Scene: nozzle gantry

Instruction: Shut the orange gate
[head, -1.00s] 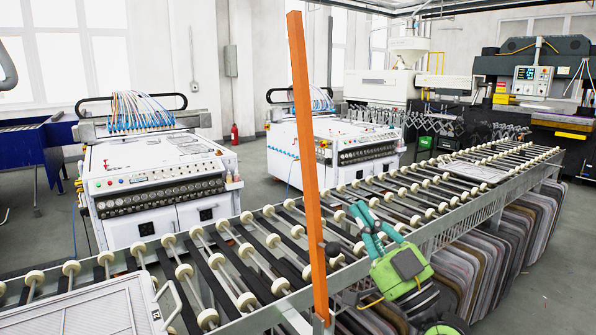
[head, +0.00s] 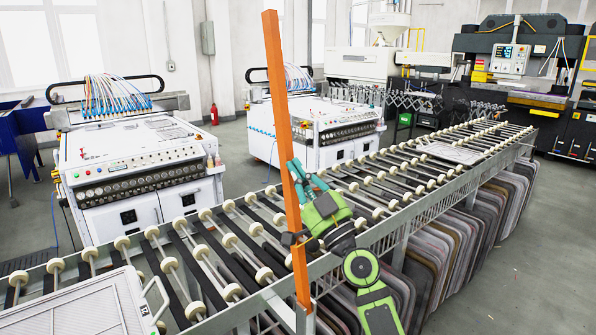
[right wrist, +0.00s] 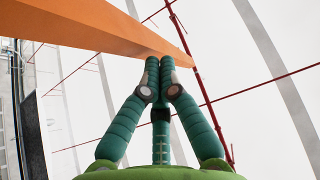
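The orange gate (head: 275,90) is a long orange bar standing nearly upright at the near edge of the roller conveyor, its top leaning slightly left in the head view. Its lower end meets the conveyor frame. My right gripper (head: 295,172) is at about the bar's mid-height, with its teal fingers against or just beside the bar. In the right wrist view its fingertips (right wrist: 161,62) are together and overlap the edge of the orange bar (right wrist: 95,28). I cannot tell whether they touch it. A dark block overlaps the bar below the fingers. My left gripper is not in view.
The roller conveyor (head: 232,240) runs from lower left to upper right, with a pale panel (head: 75,305) at its near left. Several mats (head: 440,260) hang beneath it. White machines (head: 130,165) stand behind. Floor at right (head: 540,250) is clear.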

